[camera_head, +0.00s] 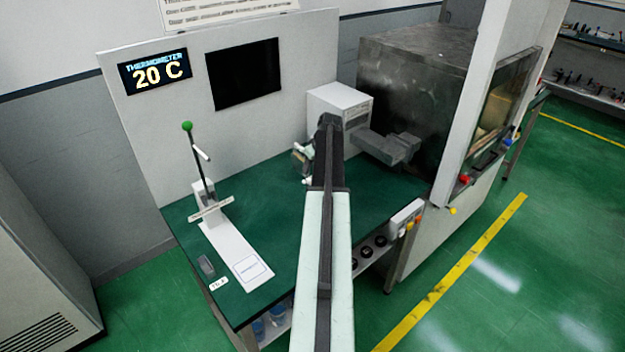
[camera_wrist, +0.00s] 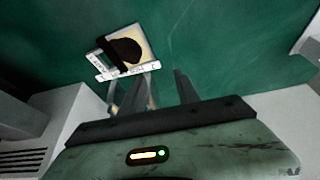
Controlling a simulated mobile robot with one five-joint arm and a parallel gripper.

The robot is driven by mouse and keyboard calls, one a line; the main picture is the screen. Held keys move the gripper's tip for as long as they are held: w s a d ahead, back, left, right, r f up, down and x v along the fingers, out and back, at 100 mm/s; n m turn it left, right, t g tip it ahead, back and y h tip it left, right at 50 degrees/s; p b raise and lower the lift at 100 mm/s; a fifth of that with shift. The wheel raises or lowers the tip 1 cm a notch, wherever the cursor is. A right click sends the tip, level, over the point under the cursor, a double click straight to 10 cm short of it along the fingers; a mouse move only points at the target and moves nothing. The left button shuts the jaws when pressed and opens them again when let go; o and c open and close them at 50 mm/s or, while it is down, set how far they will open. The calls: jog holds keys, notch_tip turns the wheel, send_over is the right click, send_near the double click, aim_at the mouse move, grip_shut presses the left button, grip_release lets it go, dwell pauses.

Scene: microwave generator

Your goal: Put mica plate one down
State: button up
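My gripper (camera_wrist: 158,92) shows in the wrist view with its two dark fingers apart and green surface visible between them. A small pale, yellowish square plate with a dark round patch (camera_wrist: 125,48) lies just beyond and left of the left finger. White labelled strips run along its edges, and pale metal supports show below it, partly hidden by the finger. I cannot tell whether the plate touches the finger. In the head view a small pale assembly (camera_head: 301,158) stands left of my arm's dark end, whose fingertips are hidden. I cannot read which mica plate this is.
The green table (camera_head: 260,215) carries a white strip (camera_head: 232,250) and a green-knobbed stand (camera_head: 203,165) at left. A white box (camera_head: 338,103) with a grey horn-like part (camera_head: 388,146) stands beyond my arm, beside a large dark metal box (camera_head: 415,80). Table between stand and arm is clear.

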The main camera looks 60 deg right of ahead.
jog(key=shift+f, duration=0.25)
grip_shut()
dwell(1.2)
jog(key=o, duration=0.9)
grip_release()
jog(key=shift+r, duration=0.1)
